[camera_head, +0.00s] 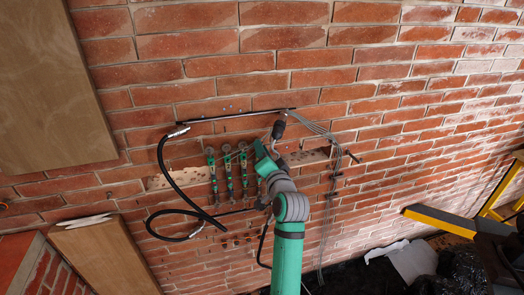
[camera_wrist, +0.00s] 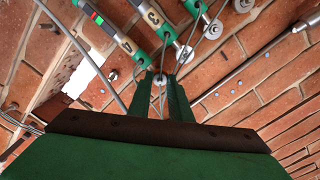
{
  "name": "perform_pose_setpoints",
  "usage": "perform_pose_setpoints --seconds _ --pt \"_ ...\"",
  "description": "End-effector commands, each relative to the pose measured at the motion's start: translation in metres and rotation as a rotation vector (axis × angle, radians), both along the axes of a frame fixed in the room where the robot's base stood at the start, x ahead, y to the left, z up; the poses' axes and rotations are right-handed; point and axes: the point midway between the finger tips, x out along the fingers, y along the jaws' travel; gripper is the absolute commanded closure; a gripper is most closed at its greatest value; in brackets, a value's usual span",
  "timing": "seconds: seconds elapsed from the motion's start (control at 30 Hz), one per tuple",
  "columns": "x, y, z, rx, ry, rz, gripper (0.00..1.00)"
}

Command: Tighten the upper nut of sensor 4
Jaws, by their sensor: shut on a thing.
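My gripper (camera_wrist: 160,76) shows in the wrist view with its two green fingers on either side of a small silver nut (camera_wrist: 159,81), shut on it. Sensor 4 (camera_wrist: 108,32), a green and silver cylinder, runs from the upper left toward my fingertips, and its rod end lies just beyond them. In the head view my gripper (camera_head: 264,152) is at the wall, at the right end of the sensor row. Sensor 4 is mostly hidden there by my wrist. The fingers hide part of the nut.
Other green sensors (camera_head: 228,172) stand close beside, to the left. A dark horizontal bar (camera_head: 235,115) and grey cables (camera_head: 318,128) cross the wall near my wrist. A black hose (camera_head: 165,170) loops at the left. A yellow beam (camera_head: 440,222) lies at the right.

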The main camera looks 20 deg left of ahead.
Motion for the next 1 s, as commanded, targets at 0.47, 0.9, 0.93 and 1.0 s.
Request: perform_pose_setpoints --seconds 0.47,0.9,0.93,1.0 --pt "0.0002 -0.0018 -0.0022 0.071 0.053 -0.003 1.00" --pt "0.0003 -0.0015 -0.0015 0.071 0.051 -0.002 0.63" --pt "0.0002 -0.0014 -0.0013 0.071 0.051 -0.002 0.63" --pt "0.0002 -0.0012 -0.0009 0.070 0.049 -0.001 0.63"
